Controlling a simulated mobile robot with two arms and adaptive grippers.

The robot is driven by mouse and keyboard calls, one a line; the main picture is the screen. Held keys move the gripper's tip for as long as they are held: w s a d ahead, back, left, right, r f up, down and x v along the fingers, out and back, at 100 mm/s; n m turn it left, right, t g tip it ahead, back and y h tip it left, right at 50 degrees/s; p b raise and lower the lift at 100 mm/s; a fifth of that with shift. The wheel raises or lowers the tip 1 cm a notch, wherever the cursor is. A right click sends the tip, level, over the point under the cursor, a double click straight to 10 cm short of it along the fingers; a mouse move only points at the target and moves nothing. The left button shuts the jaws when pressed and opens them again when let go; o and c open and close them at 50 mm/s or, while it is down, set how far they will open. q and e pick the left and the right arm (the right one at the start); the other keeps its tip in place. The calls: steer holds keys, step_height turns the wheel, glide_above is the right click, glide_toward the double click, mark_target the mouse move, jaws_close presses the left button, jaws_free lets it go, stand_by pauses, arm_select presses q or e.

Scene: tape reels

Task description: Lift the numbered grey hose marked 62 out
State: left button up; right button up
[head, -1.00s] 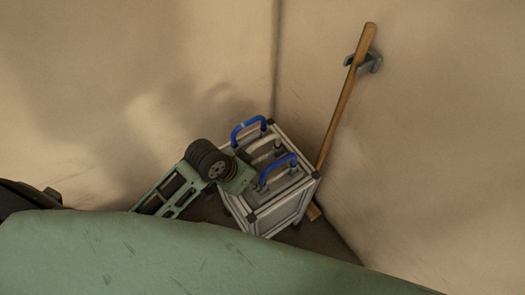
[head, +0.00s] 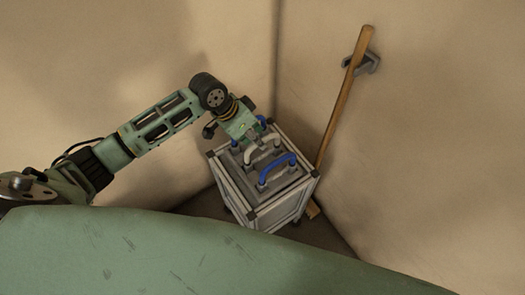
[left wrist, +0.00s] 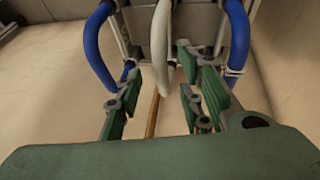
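A pale grey hose (head: 262,149) arches between two blue hoses on top of a grey framed box in the corner. No number is readable on it. My left gripper (left wrist: 158,84) is open, its green fingers apart. In the left wrist view the grey hose (left wrist: 161,45) hangs down the picture between the two fingers, with gaps showing on both sides. In the head view my left wrist is above the back left of the box and hides part of the far blue hose; the fingertips are hard to make out there. My right gripper is not in view.
The near blue hose (head: 277,167) and far blue hose (head: 262,121) flank the grey one. The framed box (head: 271,212) stands close to both walls. A wooden pole (head: 344,100) leans in a wall bracket (head: 370,63) beside it.

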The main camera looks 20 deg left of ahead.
arm_select(q)
steer(key=shift+x, duration=1.8)
steer(key=shift+w, duration=0.1)
jaws_close()
